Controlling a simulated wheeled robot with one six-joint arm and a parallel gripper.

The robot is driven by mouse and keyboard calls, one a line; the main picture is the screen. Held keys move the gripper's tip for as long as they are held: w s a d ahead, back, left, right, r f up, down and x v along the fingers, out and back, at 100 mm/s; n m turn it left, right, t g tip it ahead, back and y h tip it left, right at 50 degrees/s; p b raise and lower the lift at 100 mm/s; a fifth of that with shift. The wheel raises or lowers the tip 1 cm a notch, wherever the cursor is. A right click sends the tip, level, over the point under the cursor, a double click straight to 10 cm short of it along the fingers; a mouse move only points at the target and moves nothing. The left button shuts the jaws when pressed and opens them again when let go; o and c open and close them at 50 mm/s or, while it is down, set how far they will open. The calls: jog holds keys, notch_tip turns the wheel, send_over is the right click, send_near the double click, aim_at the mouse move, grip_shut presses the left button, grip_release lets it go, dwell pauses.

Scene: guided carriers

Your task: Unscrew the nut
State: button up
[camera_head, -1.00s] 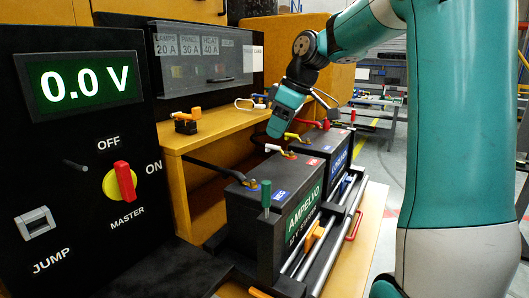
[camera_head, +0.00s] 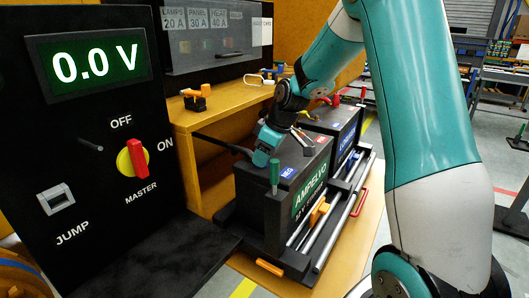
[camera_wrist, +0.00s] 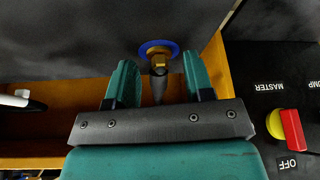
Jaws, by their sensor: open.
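A small brass nut (camera_wrist: 161,61) sits on a blue ring (camera_wrist: 158,47) on the dark battery top in the wrist view. My gripper (camera_wrist: 160,72) is open, with one teal finger on each side of the nut and a gap to both. A dark cable end shows below the nut, between the fingers. In the head view my gripper (camera_head: 262,158) is low over the near end of the AMPELVO battery (camera_head: 313,190), beside the blue NEG label (camera_head: 287,172). The nut is hidden there.
A second battery (camera_head: 345,130) stands behind. A wooden shelf (camera_head: 215,118) lies to the left.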

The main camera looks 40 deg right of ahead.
grip_shut()
